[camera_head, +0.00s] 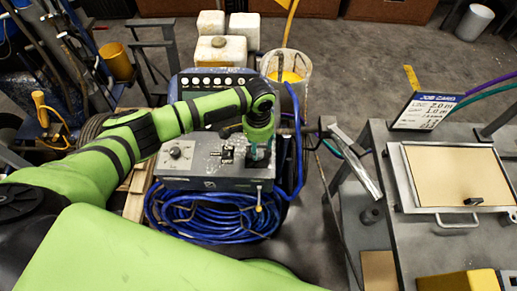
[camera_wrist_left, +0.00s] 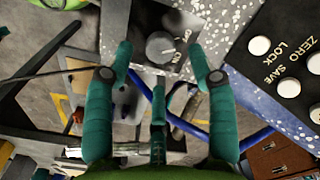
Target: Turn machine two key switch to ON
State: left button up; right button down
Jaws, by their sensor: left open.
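A grey round key switch (camera_wrist_left: 160,47) with ON and OFF lettering sits on a dark plate in the left wrist view. My left gripper (camera_wrist_left: 160,62) is open, with teal fingertips on either side of the switch in the picture; I see no contact. In the head view my left gripper (camera_head: 259,150) points down over the right part of the grey control panel (camera_head: 205,182) and hides what lies under it. The machine number is not readable. My right gripper is not in view.
Coiled blue hose (camera_head: 215,215) lies before the panel. A bucket with yellow contents (camera_head: 300,68) and white containers (camera_head: 210,50) stand behind. A grey bench with a framed tan board (camera_head: 455,175) and a job card (camera_head: 425,110) is at the right.

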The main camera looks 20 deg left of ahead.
aim_at(258, 151)
pick_arm(q)
jog(key=shift+f, duration=1.95)
grip_shut()
jog(key=m, duration=0.5)
jog(key=shift+m, duration=0.4)
jog(key=m, duration=0.6)
